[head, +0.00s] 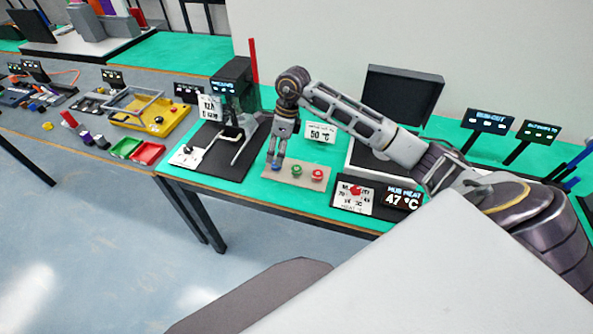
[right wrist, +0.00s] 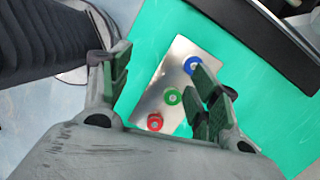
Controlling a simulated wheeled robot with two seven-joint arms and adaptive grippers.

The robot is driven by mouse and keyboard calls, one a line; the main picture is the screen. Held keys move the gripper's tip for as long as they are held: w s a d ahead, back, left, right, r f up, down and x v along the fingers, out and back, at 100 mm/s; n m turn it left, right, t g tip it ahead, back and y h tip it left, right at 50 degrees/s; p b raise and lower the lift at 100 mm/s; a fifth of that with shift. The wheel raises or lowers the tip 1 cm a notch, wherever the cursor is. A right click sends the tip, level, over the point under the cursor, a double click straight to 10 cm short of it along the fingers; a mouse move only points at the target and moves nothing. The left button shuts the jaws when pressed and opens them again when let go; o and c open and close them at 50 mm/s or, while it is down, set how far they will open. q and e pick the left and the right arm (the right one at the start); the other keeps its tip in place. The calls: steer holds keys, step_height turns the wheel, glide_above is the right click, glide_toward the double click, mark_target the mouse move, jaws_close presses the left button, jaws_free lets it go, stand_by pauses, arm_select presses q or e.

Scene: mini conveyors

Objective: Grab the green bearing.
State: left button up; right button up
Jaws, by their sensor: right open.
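The green bearing (head: 297,171) sits in the middle of a row on a beige plate (head: 293,182) on the green table top. The blue bearing (head: 276,166) is to its left and the red bearing (head: 317,174) to its right. My right gripper (head: 275,160) points down over the plate's left end, by the blue bearing. In the right wrist view the green bearing (right wrist: 173,97) shows between the open fingers of my right gripper (right wrist: 163,78), nearer the right finger. The fingers hold nothing. My left gripper is not in view.
A black machine (head: 234,85) stands left of the plate. A panel reading 47 °C (head: 402,197) and a white card with a red knob stand at the right. A small 50 °C sign (head: 320,132) and a black screen (head: 402,95) are behind. The table's front edge is close.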

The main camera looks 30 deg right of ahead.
steer(key=d+r+h, duration=0.1)
steer(key=d+h, duration=0.2)
steer(key=d, duration=0.4)
glide_above(297, 169)
steer(key=shift+g, duration=0.4)
steer(key=shift+f+p, duration=0.45)
steer(key=shift+f, duration=3.55)
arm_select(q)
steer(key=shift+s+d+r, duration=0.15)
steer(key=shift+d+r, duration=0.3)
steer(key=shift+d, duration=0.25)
arm_select(e)
steer(key=shift+f, duration=0.15)
steer(key=shift+f, duration=0.1)
